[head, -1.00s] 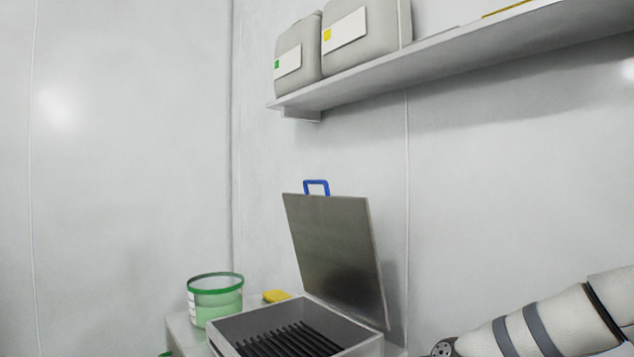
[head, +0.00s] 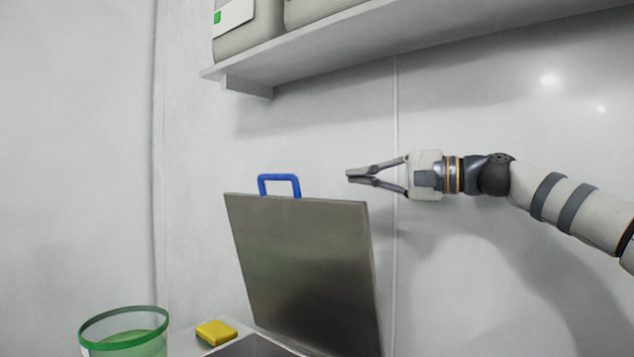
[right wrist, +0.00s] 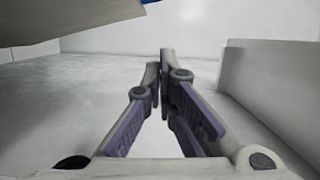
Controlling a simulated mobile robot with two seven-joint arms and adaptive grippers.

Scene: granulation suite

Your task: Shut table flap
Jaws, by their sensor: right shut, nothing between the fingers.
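The table flap (head: 300,265) is a grey metal panel standing open and nearly upright, with a blue handle (head: 279,180) on its top edge. Its lower part and the box (head: 250,346) it is hinged to are mostly cut off at the bottom of the head view. My right gripper (head: 349,177) is shut and empty. It is above and to the right of the flap's top edge, at about the handle's height, apart from both. In the right wrist view its fingertips (right wrist: 160,62) meet, and a bit of blue (right wrist: 148,2) shows at the top edge. My left gripper is not in view.
A green-rimmed tub (head: 125,338) and a yellow block (head: 216,332) stand left of the box. A wall shelf (head: 330,62) with grey containers (head: 255,35) overhangs from above. The wall runs close behind the flap. Free air lies between the gripper and the handle.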

